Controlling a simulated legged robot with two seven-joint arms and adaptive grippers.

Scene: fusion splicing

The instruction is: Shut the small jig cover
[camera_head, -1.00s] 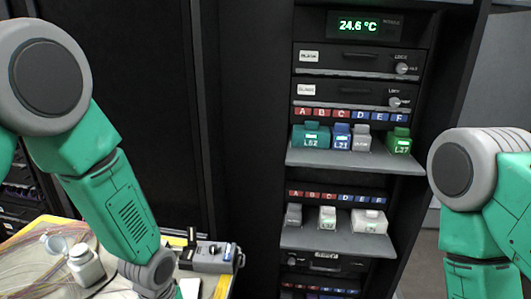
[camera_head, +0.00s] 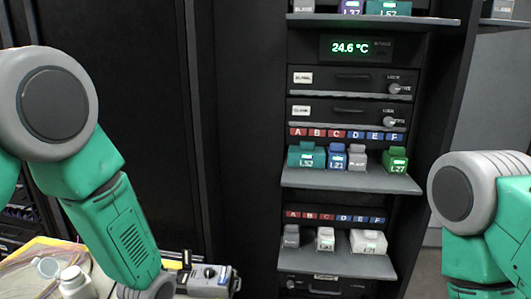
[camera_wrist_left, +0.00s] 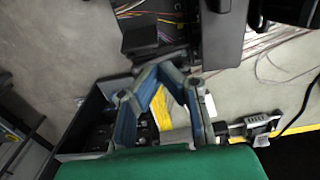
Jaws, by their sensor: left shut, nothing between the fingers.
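A small grey and black device (camera_head: 208,280) sits on the table at the bottom of the head view. A dark piece (camera_head: 187,259) stands upright at its left end; I cannot tell for sure that it is the jig cover. I cannot make out the jig cover in that view. My right gripper is out of view.
A white bottle (camera_head: 74,284) stands on the table at the far left. A rack (camera_head: 345,180) holds small modules on shelves at centre. The wrist view shows a silver tool with a small display (camera_wrist_left: 258,122), loose fibres (camera_wrist_left: 275,70) and a dark open-topped box (camera_wrist_left: 90,125).

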